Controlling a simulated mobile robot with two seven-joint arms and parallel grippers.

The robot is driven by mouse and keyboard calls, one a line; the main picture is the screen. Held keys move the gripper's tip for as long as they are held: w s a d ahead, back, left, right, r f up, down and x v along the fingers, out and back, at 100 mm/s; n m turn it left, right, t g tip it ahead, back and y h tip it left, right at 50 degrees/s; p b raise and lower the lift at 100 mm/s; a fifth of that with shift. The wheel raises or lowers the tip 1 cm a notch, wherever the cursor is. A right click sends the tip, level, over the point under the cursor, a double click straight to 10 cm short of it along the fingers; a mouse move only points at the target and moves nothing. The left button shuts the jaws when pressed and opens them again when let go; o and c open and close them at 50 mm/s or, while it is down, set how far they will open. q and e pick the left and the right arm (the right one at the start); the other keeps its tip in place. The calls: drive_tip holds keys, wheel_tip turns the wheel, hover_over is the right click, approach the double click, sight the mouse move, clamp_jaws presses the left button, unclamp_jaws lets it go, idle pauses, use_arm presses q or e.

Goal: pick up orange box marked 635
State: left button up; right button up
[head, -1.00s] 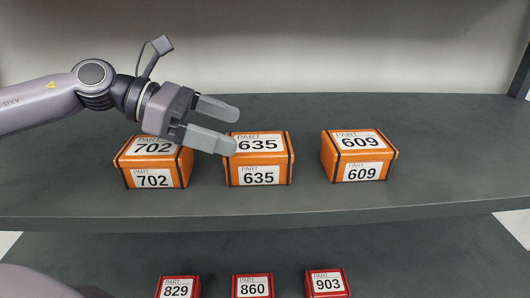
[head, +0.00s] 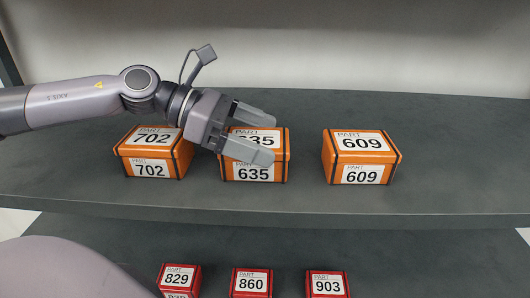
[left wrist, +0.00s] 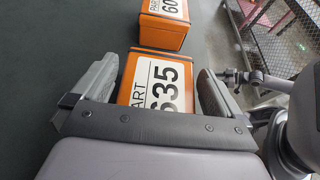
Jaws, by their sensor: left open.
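The orange box marked 635 (head: 254,174) stands on the upper grey shelf, between two other orange boxes. My left gripper (head: 262,134) is open over the top of this box in the head view, its fingers hiding part of the top label. In the left wrist view the 635 box (left wrist: 158,85) shows between the two spread fingers (left wrist: 155,88), with its near part hidden by the gripper body. I cannot tell whether the fingers touch it. My right gripper is not in view.
The orange box marked 702 (head: 153,160) stands to the left and the box marked 609 (head: 360,158) to the right, each with a gap. Red boxes 829 (head: 178,280), 860 (head: 251,283) and 903 (head: 327,284) sit on the lower shelf. The shelf (head: 460,150) is clear at right.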

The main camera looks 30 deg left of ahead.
use_arm(q)
drive_tip(key=shift+s, duration=0.1)
drive_tip(key=shift+c, duration=0.3)
drive_tip(key=shift+a, duration=0.1)
drive_tip(key=c, duration=1)
drive_tip(key=shift+r, duration=0.1)
drive_tip(key=shift+c, duration=0.5)
drive_tip(key=shift+r, duration=0.15)
